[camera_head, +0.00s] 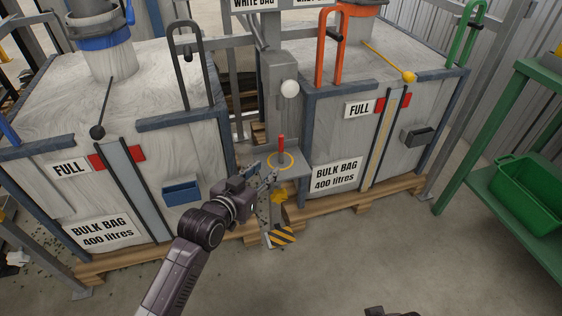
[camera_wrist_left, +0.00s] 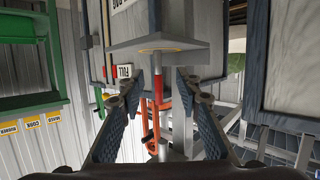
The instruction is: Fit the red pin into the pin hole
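The red pin (camera_head: 281,146) stands upright on a small grey shelf (camera_head: 292,173), inside a yellow ring marked on it. In the left wrist view, which looks upside down, the red pin (camera_wrist_left: 158,88) shows between and beyond my fingers, with a bare gap on each side. My left gripper (camera_head: 262,177) is just in front of the shelf, to the left of the pin and a little lower. In the wrist view my left gripper (camera_wrist_left: 160,84) is open and empty. I cannot make out a pin hole. My right gripper does not show; only a dark sliver is at the bottom edge.
Two wooden bulk-bag boxes flank the shelf, one left (camera_head: 160,150) and one right (camera_head: 340,128). A white ball (camera_head: 289,88) is on the post above the pin. A green rack (camera_head: 510,130) with a green crate (camera_head: 530,190) stands right. The front floor is clear.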

